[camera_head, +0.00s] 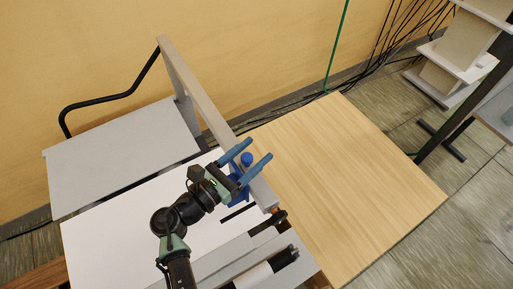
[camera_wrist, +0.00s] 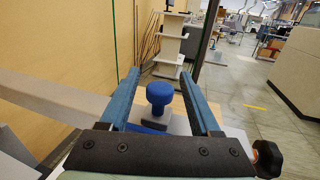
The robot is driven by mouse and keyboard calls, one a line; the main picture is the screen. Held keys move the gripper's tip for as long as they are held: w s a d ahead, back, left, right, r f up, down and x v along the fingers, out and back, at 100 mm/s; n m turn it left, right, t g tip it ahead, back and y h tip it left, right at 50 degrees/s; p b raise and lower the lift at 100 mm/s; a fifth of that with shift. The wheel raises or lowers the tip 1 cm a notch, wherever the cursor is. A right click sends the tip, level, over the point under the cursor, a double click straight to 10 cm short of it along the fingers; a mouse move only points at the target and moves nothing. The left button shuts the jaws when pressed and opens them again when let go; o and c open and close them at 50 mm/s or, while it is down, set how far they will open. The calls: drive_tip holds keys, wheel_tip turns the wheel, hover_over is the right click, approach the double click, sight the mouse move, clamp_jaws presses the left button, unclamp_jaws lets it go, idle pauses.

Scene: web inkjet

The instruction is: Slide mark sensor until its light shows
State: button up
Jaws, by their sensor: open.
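The mark sensor (camera_head: 238,190) shows as a blue block on the grey rail (camera_head: 202,103). A round blue knob (camera_head: 246,159) stands on it. In the wrist view the knob (camera_wrist: 159,94) is upright between the two blue fingers. My gripper (camera_head: 258,151) is open, with one finger on each side of the knob, and no contact is visible. It also shows open in the wrist view (camera_wrist: 163,85). The sensor's body is mostly hidden behind the gripper. I cannot see any light on it. A short black mark (camera_head: 238,212) lies on the white sheet (camera_head: 125,222) near the rail.
A wooden table top (camera_head: 345,170) lies clear to the right. A grey panel (camera_head: 120,150) and a bent black bar (camera_head: 105,98) are at the left. Rollers (camera_head: 262,262) sit at the front. A black knob (camera_wrist: 267,159) is at the lower right in the wrist view.

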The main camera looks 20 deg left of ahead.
drive_tip(key=b+v, duration=0.1)
drive_tip(key=v, duration=1)
drive_tip(key=shift+s, duration=0.3)
drive_tip(key=shift+a, duration=0.1)
